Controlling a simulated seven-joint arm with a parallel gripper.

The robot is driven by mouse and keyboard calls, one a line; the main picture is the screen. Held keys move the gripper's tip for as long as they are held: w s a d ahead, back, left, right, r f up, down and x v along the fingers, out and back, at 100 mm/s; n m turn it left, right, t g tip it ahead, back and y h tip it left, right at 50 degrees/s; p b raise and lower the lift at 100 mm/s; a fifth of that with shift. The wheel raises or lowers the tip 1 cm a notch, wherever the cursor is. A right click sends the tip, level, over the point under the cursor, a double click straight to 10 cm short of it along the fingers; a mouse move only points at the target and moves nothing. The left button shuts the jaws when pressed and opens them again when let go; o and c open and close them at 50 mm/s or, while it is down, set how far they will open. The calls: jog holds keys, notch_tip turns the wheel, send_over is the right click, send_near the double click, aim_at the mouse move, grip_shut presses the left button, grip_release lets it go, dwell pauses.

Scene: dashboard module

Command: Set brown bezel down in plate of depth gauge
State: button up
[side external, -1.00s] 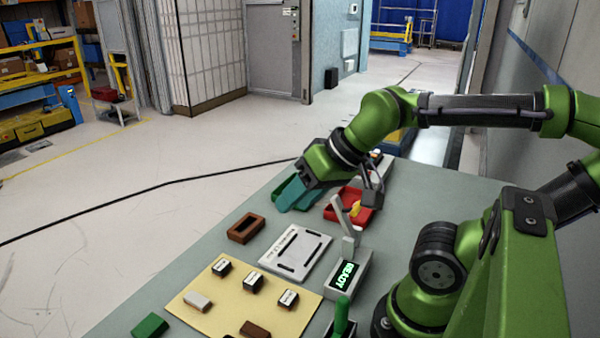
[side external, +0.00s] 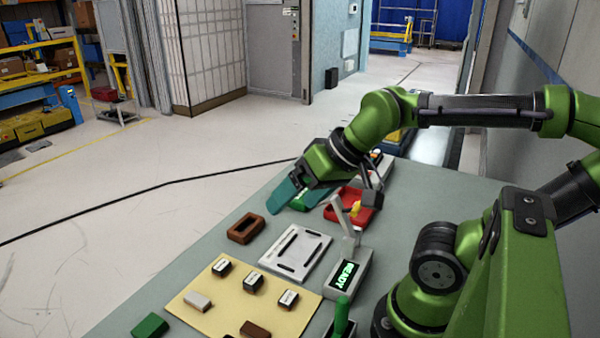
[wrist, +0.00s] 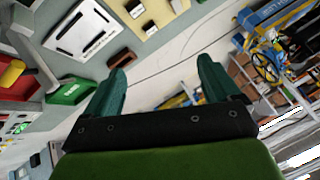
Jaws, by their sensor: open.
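The brown bezel (side external: 246,228), a rectangular frame with an open middle, lies on the grey-green table, left of and apart from a white slotted plate (side external: 318,246). The plate sits beside a grey box with a lit READY display (side external: 346,274) and a raised lever arm; its label is too small to read. My gripper (side external: 284,197) is above the table's far left edge, beyond the bezel, with teal fingers tilted down-left. In the wrist view my gripper (wrist: 163,72) is open and empty, with the bezel (wrist: 122,57) and plate (wrist: 98,35) beyond it.
A green tray (side external: 304,204) is just under my gripper, and a red tray (side external: 362,216) with a yellow piece is to its right. A yellow mat (side external: 226,308) with several small blocks lies nearer. A green block (side external: 150,326) and a green upright handle (side external: 341,314) are at the front.

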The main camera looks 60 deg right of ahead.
jog(key=n+g+h, duration=0.3)
jog(key=n+g, duration=0.4)
jog(key=n, duration=1.5)
send_over(245, 221)
jog(key=s+a, duration=0.2)
notch_tip(245, 221, down, 18)
jog(key=shift+w+f, duration=0.15)
jog(key=shift+w+d+f, duration=0.1)
jog(key=shift+d+f, duration=0.05)
jog(key=shift+f, duration=1.2)
jog(key=shift+w+d+f, duration=0.1)
jog(key=shift+f, duration=1.25)
jog(key=shift+f, duration=0.2)
